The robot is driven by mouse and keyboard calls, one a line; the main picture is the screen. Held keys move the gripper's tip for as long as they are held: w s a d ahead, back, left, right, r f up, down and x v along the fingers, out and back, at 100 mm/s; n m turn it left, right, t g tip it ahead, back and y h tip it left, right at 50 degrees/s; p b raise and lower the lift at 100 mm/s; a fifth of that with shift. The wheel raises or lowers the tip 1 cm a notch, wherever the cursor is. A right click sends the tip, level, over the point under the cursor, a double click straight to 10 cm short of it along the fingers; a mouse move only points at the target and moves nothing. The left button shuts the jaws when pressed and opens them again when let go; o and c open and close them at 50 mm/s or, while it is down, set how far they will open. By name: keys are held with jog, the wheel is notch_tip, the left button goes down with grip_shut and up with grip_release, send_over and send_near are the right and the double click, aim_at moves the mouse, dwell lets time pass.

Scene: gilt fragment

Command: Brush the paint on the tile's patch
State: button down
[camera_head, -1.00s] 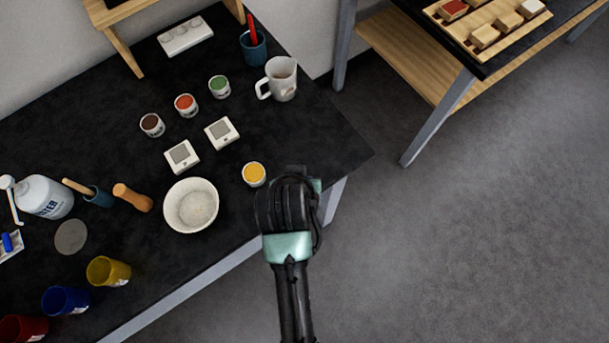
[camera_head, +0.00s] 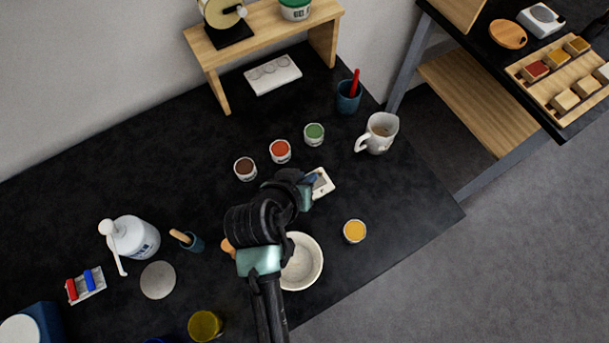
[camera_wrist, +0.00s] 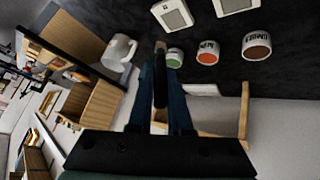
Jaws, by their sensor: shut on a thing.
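My gripper (camera_head: 313,179) is shut on a slim brush-like tool (camera_wrist: 160,75) with a dark shaft and a tan end, seen between the blue fingers in the wrist view. One white tile (camera_head: 323,184) with a grey patch shows beside the gripper. The other tile is hidden behind my arm in the head view; both tiles show at the top of the wrist view (camera_wrist: 172,14) (camera_wrist: 234,4). Paint cups stand near: brown (camera_head: 245,169), red (camera_head: 280,152), green (camera_head: 314,133) and yellow (camera_head: 355,231). I cannot tell whether the tool touches a tile.
A white bowl (camera_head: 303,262) lies partly under my arm. A mug (camera_head: 380,133) and a blue cup with a red tool (camera_head: 348,97) stand at the right. A white palette (camera_head: 272,74) lies by the wooden shelf (camera_head: 262,28).

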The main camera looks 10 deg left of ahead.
jog(key=shift+d+f+b, duration=0.15)
jog(key=shift+f+b, duration=0.6)
jog(key=shift+f, duration=0.2)
notch_tip(320, 180, down, 4)
jog(key=b, duration=0.4)
jog(key=shift+r, duration=0.15)
jog(key=shift+f+b, duration=0.45)
jog(key=shift+f, duration=0.4)
